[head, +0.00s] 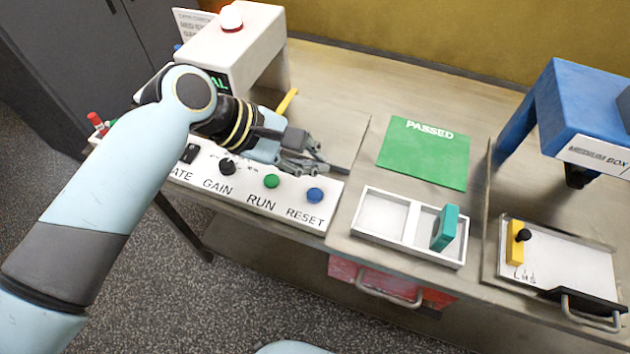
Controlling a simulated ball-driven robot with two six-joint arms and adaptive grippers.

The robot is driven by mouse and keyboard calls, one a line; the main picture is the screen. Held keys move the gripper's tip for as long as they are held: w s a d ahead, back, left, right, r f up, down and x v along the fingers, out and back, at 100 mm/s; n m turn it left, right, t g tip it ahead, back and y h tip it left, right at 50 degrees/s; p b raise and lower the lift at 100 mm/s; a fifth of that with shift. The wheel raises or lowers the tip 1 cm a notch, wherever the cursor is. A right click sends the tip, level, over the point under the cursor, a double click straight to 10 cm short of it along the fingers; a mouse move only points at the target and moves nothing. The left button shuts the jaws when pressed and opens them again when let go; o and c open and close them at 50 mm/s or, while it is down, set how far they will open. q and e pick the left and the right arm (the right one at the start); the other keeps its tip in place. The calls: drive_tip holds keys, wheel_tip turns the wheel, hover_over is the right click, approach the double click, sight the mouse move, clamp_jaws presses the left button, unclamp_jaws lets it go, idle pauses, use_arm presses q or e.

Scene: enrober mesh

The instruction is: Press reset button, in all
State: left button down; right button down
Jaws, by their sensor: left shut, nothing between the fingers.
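The blue reset button (315,195) sits at the right end of a white control panel (233,200), above the printed word RESET. It looks raised and uncovered. My left gripper (345,169) is shut and empty. Its fingertips point right and appear just behind and above the reset button, with a visible gap in the picture; I cannot tell its exact height. A green RUN button (271,181) and a black GAIN knob (227,167) sit to the left on the same panel. My right gripper is not in view.
A white two-part tray (384,212) with a teal block (444,228) stands right of the panel. A green PASSED mat (423,152) lies behind it. A blue machine (580,110) stands at the right.

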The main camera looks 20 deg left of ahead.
use_arm(q)
drive_tip(key=shift+w+d+r+n, duration=0.2)
drive_tip(key=shift+d+r+n, duration=0.2)
drive_tip(key=shift+r, duration=0.15)
drive_tip(key=shift+f, duration=0.1)
drive_tip(key=b, duration=0.7)
hover_over(315, 197)
wheel_tip(315, 197, down, 7)
drive_tip(key=shift+s+f, duration=0.1)
drive_tip(key=shift+f, duration=0.05)
drive_tip(key=shift+f+b, duration=0.35)
drive_tip(key=shift+f, duration=0.35)
drive_tip(key=shift+f, duration=0.2)
